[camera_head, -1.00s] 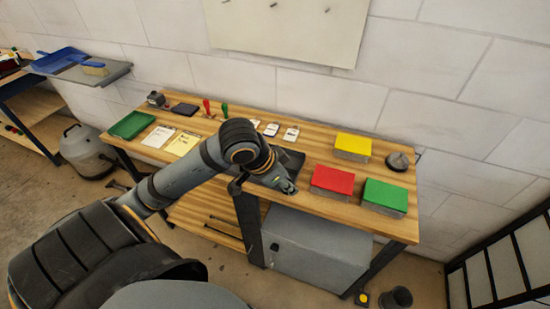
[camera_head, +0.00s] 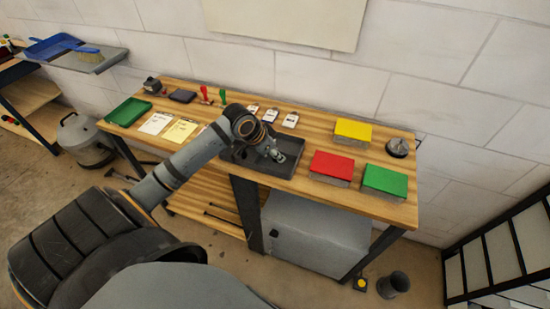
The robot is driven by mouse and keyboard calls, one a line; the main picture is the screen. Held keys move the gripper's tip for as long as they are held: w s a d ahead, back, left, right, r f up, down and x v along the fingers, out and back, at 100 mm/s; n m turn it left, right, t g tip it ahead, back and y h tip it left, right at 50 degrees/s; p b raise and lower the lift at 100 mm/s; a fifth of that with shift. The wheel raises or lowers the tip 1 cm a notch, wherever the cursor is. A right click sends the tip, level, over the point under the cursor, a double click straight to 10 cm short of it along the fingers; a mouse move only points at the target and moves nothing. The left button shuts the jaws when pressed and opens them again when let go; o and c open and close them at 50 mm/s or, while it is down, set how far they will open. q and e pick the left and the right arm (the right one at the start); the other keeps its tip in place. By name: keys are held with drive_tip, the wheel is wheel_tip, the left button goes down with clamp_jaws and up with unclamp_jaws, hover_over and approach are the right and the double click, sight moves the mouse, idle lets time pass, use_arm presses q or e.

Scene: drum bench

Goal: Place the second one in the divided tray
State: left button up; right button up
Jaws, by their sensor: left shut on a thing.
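My left gripper (camera_head: 279,156) points down over a dark grey tray (camera_head: 243,163) at the front middle of the bench. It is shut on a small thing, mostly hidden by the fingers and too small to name. I cannot tell whether it touches the tray. The arm covers part of the tray, and I cannot make out dividers. Three white tags (camera_head: 270,115) lie in a row behind the tray. A red-handled tool (camera_head: 204,94) and a green-handled tool (camera_head: 222,96) stand left of the tags. My right gripper is out of view.
Red (camera_head: 331,164), green (camera_head: 385,180) and yellow (camera_head: 352,131) topped boxes stand right of the tray, with a dark round object (camera_head: 398,147) behind. Bare wood shows between the tags and yellow box.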

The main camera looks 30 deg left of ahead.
sight(275, 160)
use_arm(q)
drive_tip(key=shift+w+a+f, duration=0.2)
drive_tip(key=shift+f, duration=0.1)
wheel_tip(275, 160, down, 3)
drive_tip(key=shift+w+a+f+p, duration=0.1)
drive_tip(key=shift+p, duration=0.45)
drive_tip(key=shift+f, duration=0.2)
drive_tip(key=o, duration=0.8)
drive_tip(key=shift+f, duration=0.1)
